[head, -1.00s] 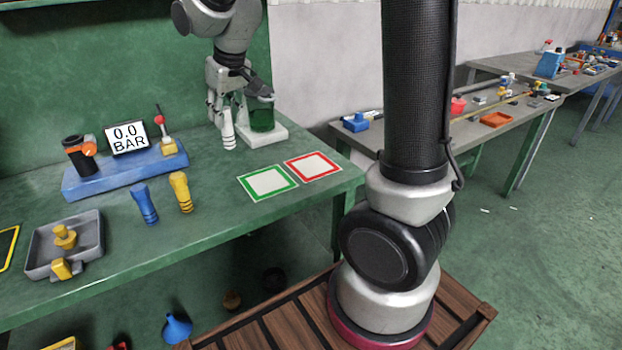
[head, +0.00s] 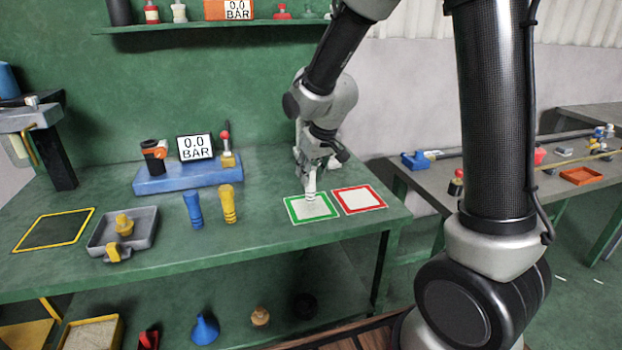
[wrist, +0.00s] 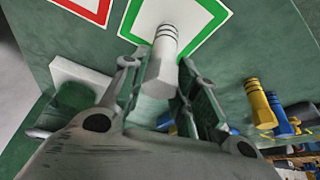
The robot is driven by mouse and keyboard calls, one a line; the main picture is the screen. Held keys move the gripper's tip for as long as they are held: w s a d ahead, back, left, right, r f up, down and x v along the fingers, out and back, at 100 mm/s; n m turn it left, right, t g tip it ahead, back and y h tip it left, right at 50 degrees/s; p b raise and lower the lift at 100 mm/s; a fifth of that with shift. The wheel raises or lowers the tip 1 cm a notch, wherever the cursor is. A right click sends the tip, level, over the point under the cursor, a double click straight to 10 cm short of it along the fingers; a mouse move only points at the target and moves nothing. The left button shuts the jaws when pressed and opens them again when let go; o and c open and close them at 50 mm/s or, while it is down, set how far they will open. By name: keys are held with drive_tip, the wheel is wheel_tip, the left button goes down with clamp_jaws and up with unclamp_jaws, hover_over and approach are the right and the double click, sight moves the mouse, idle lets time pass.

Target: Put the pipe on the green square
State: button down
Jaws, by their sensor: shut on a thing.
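The white pipe (head: 310,187) is upright in my gripper (head: 309,173), its lower end over the white middle of the green square (head: 322,209) in the head view. In the wrist view the pipe (wrist: 161,62) lies between the fingers of my gripper (wrist: 158,85), with its dark-ringed end in front of the green-bordered square (wrist: 188,18). My gripper is shut on the pipe. I cannot tell whether the pipe's end touches the square.
The red square (head: 358,200) lies just right of the green one. A grey tray (head: 97,236) and a blue gauge base (head: 187,176) are further left. The bench's right edge is near.

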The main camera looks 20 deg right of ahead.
drive_tip(key=shift+f, duration=0.85)
drive_tip(key=shift+f, duration=0.15)
drive_tip(key=c, duration=1.1)
unclamp_jaws()
